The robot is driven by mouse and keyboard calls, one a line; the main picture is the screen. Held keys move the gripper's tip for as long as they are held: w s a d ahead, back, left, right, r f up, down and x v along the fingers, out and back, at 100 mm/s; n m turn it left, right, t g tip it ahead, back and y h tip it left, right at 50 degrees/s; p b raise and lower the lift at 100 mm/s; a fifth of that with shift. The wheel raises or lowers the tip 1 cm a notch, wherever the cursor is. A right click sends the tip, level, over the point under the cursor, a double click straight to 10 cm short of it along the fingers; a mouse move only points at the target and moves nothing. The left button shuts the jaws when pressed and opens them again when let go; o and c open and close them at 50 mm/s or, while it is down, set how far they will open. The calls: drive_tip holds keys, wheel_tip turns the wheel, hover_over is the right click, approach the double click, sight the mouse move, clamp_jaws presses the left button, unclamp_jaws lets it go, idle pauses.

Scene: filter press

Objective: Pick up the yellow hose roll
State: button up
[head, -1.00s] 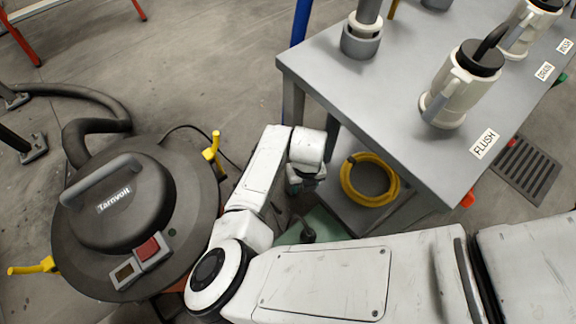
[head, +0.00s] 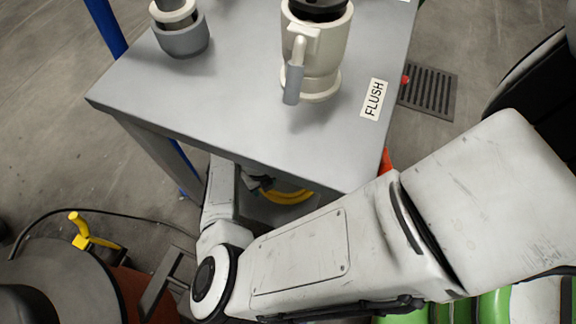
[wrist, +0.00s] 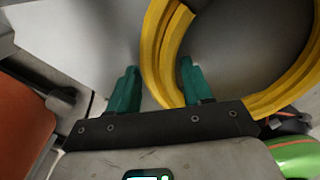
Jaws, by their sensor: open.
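The yellow hose roll (head: 284,192) shows partly in the head view, under the grey table and mostly hidden by the tabletop and my arm. In the wrist view the yellow hose roll (wrist: 158,50) is a large ring lying on a grey surface, cut off at the top. My gripper (wrist: 158,82) is open, with two green fingers apart. The left part of the ring runs between the fingers in the picture; the right finger appears over the ring's inside. I cannot tell whether either finger touches it.
The grey table (head: 240,120) overhangs the roll, with a white-and-grey coupling (head: 312,55) and a FLUSH label (head: 374,99) on top. A dark round vacuum (head: 60,285) with a yellow handle (head: 88,235) stands at lower left. An orange object (wrist: 22,125) shows at left in the wrist view.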

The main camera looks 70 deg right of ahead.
drive_tip(key=shift+f, duration=0.25)
clamp_jaws()
idle(0.5)
